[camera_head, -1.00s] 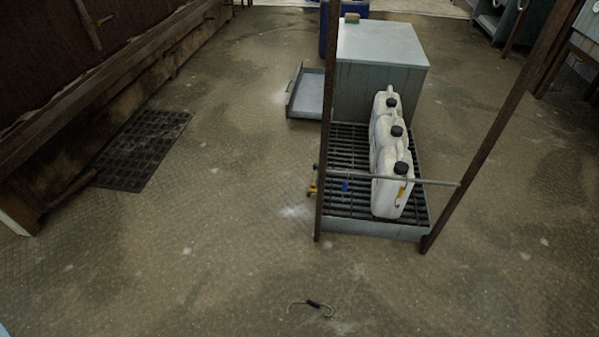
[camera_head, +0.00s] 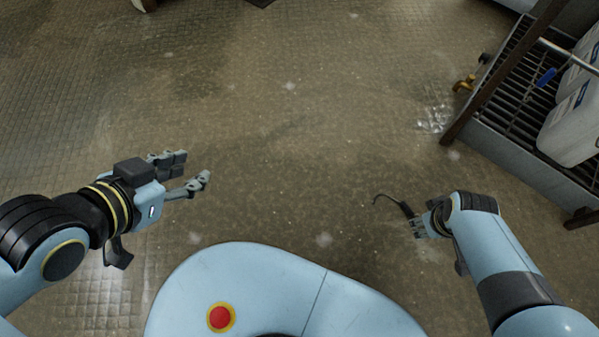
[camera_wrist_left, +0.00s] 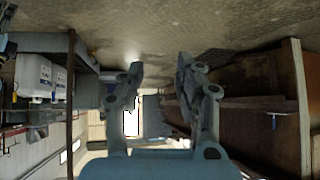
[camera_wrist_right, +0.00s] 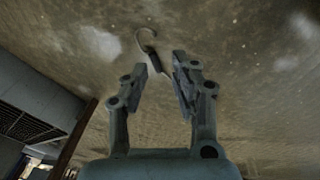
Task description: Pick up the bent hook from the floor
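The bent hook (camera_head: 381,198) is a thin curved wire with a dark sleeve, at the right of the head view just beyond my right gripper (camera_head: 417,222). In the right wrist view, the hook (camera_wrist_right: 147,47) is ahead of my right gripper (camera_wrist_right: 158,68), its curved end pointing away. Its near end reaches toward the gap between the fingertips. The right fingers are apart and not closed on it. Part of the hook is hidden by the gripper in the head view. My left gripper (camera_head: 192,168) is open and empty, well left of the hook, also showing in the left wrist view (camera_wrist_left: 160,68).
A rack with a grated shelf (camera_head: 515,75) and white jugs (camera_head: 570,130) stands at the right. Its dark post (camera_head: 490,90) and a yellow part (camera_head: 465,83) are near the hook's side. The floor (camera_head: 290,140) between my grippers is clear.

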